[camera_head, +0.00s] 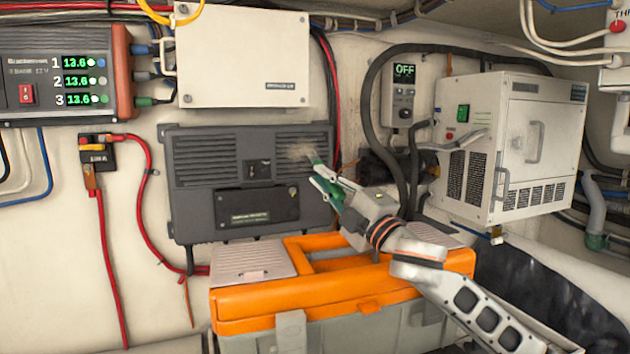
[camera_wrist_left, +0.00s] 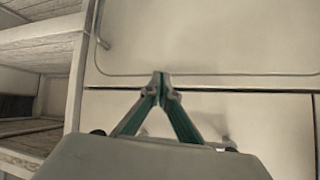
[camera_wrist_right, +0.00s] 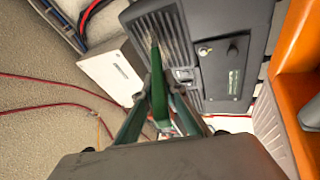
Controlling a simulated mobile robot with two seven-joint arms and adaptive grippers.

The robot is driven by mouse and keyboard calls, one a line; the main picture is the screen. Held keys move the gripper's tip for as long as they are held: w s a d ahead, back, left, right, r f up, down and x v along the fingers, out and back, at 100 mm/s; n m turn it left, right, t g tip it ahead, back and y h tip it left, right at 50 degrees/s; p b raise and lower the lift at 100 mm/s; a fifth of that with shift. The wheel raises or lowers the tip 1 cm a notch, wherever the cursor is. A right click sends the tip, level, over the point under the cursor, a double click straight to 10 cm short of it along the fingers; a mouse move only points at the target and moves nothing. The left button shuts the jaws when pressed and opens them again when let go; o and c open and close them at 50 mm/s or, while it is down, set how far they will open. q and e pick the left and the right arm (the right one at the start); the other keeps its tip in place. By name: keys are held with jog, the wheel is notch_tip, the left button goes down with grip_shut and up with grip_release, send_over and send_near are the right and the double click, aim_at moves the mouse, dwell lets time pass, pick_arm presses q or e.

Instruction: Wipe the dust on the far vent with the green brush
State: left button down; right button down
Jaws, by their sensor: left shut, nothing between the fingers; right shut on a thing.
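The green brush (camera_head: 335,198) is held in my right gripper (camera_head: 328,183), its head up at the right louvres of a dark grey vented unit (camera_head: 190,212) on the back wall. A pale tan dust patch (camera_head: 297,151) lies on those louvres, beside the brush tip. I cannot tell if the bristles touch. In the right wrist view, the brush (camera_wrist_right: 158,98) sticks out from between the shut fingers (camera_wrist_right: 160,85) toward the louvres (camera_wrist_right: 172,36). My left gripper (camera_wrist_left: 160,80) is shut and empty before pale cabinet panels, outside the head view.
An orange-lidded toolbox (camera_head: 345,287) stands below the vented unit, under my right arm. A white grilled box (camera_head: 562,130) is at right, with a thick dark hose (camera_head: 372,95) beside it. A white box (camera_head: 243,55) hangs above. Red cables (camera_head: 140,215) run down the left wall.

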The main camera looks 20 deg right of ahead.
jog(key=a+r, duration=0.1)
jog(key=a, duration=0.5)
dwell(2.1)
jog(key=shift+s+r, duration=0.1)
jog(key=s, duration=0.6)
jog(key=shift+s, duration=0.1)
dwell(0.4)
jog(key=s, duration=0.2)
jog(key=shift+s+d, duration=0.1)
jog(key=shift+s, duration=0.3)
dwell(0.3)
